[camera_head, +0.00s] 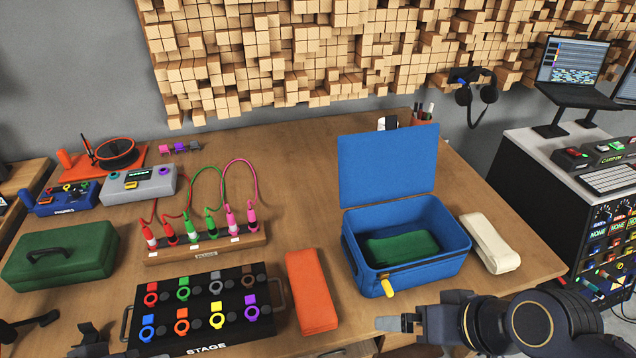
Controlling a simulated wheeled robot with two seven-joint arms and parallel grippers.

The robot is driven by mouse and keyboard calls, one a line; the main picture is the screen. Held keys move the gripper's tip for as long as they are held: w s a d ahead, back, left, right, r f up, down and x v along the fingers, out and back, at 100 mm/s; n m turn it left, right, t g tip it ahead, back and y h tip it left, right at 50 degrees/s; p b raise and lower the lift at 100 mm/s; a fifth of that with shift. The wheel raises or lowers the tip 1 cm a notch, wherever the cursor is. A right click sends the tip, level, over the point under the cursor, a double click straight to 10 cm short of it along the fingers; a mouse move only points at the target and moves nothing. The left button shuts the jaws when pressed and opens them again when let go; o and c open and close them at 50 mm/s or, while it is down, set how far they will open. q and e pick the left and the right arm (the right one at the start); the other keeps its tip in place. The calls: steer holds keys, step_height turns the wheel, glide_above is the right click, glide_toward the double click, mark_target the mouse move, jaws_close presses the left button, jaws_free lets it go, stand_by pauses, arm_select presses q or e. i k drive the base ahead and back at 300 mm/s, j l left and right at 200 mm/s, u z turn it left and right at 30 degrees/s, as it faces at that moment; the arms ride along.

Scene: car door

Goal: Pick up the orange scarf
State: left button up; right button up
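The orange scarf (311,292) lies folded on the wooden table, between the black STAGE box and the blue case. My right gripper (384,323) is at the bottom, right of the scarf and apart from it, its fingers pointing left. Its finger gap is not clear from this angle. My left gripper (72,322) is at the lower left corner, partly cut off by the frame edge. Its two dark fingers are apart with nothing between them. It is left of the STAGE box, far from the scarf.
The STAGE box (204,345) with colored rings is close left of the scarf. The open blue case (446,268) holds a green folded cloth (402,247). A cream folded cloth (490,243) lies right of it. A plug rack (206,250) and green case (61,254) stand left.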

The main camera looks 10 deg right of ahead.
mark_target(316, 313)
steer(key=l+u, duration=0.1)
steer(key=u, duration=0.35)
steer(key=l+u, duration=0.1)
steer(key=u, duration=0.3)
steer(key=l+u, duration=0.1)
steer(key=u, duration=0.8)
steer(key=k+l, duration=0.5)
steer(key=l+u, duration=0.05)
steer(key=l, duration=0.1)
